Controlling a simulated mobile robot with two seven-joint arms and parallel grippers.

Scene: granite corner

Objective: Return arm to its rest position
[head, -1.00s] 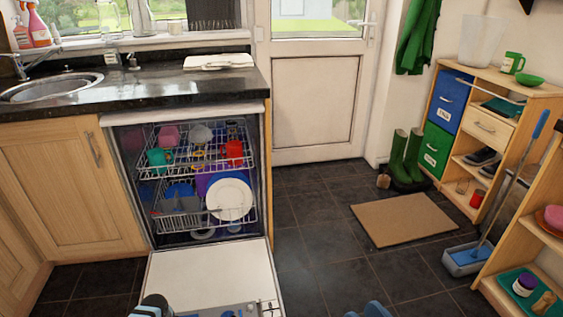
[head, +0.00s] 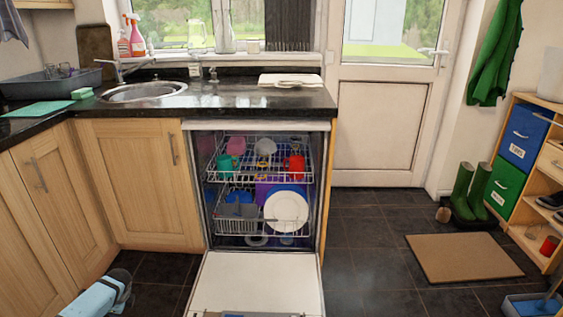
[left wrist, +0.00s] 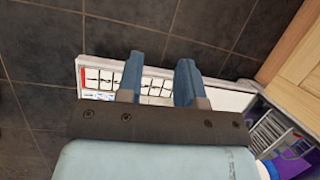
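My left arm comes in at the bottom left of the head view, and its gripper (head: 122,282) hangs over the dark floor just left of the lowered dishwasher door (head: 258,285). In the left wrist view the two blue fingers of this gripper (left wrist: 158,80) are apart with nothing between them. Behind them shows the door's edge with its marked control strip (left wrist: 105,78). My right gripper is not in view.
The open dishwasher holds an upper rack (head: 258,172) with cups and a lower rack with a white plate (head: 286,211). Cabinets (head: 140,180) stand to the left. Dark floor (head: 365,250) is clear right of the door, up to a brown mat (head: 463,258).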

